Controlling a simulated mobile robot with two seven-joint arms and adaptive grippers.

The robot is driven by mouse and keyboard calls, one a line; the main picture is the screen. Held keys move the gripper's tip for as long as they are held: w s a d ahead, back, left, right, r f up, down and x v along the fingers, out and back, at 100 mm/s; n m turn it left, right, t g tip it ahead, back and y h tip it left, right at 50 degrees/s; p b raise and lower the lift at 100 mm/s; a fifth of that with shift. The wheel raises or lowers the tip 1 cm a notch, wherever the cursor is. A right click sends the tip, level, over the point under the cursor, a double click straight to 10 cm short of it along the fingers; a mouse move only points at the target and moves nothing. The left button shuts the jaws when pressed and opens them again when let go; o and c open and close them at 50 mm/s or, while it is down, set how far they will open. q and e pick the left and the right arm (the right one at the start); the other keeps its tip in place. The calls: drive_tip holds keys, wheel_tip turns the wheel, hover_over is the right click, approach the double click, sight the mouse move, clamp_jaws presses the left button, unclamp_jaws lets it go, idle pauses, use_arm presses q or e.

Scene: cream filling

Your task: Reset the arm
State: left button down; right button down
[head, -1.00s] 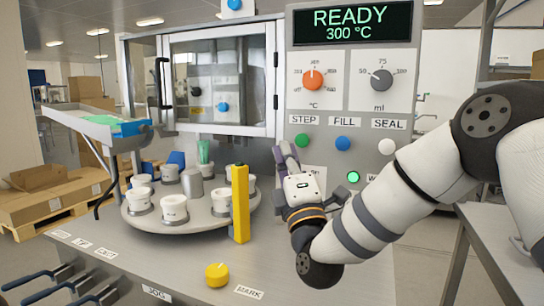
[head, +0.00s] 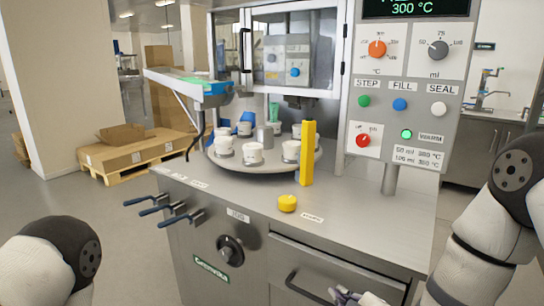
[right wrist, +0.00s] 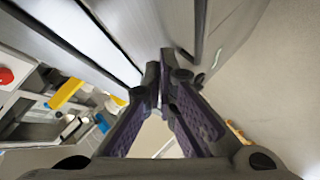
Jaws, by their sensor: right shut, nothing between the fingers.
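My right arm comes in at the lower right of the head view, and its gripper (head: 345,297) shows only partly at the bottom edge, low in front of the machine's drawer (head: 335,270). In the right wrist view the fingers of my right gripper (right wrist: 163,65) meet at the tips with nothing between them. The gripper is apart from the control panel (head: 378,98) with its STEP, FILL and SEAL buttons. A rounded part of my left arm shows at the lower left of the head view. My left gripper is out of the frame.
The filling machine's steel counter (head: 245,196) carries a turntable (head: 228,164) with several white cups, a yellow post (head: 307,152) and a yellow button (head: 287,203). Lever handles (head: 182,216) jut from its front left. A pallet with cardboard boxes (head: 124,155) stands behind, left of the machine.

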drive_tip(key=s+d+f+m+g, duration=0.2)
drive_tip(key=s+f+m+g, duration=0.35)
drive_tip(key=s+f, duration=0.65)
drive_tip(key=s+d+f+m+g, duration=0.1)
drive_tip(key=s+d+m+g, duration=0.1)
drive_tip(key=s, duration=0.7)
drive_tip(key=s+d+f+m+g+h, duration=0.1)
drive_tip(key=s+m+g, duration=0.2)
drive_tip(key=s, duration=0.6)
drive_tip(key=s+d+f+m+g+h, duration=0.1)
drive_tip(key=s+g, duration=0.3)
drive_tip(key=s, duration=0.5)
drive_tip(key=shift+d+f+m, duration=0.6)
drive_tip(key=shift+d+m, duration=0.05)
drive_tip(key=shift+d, duration=0.15)
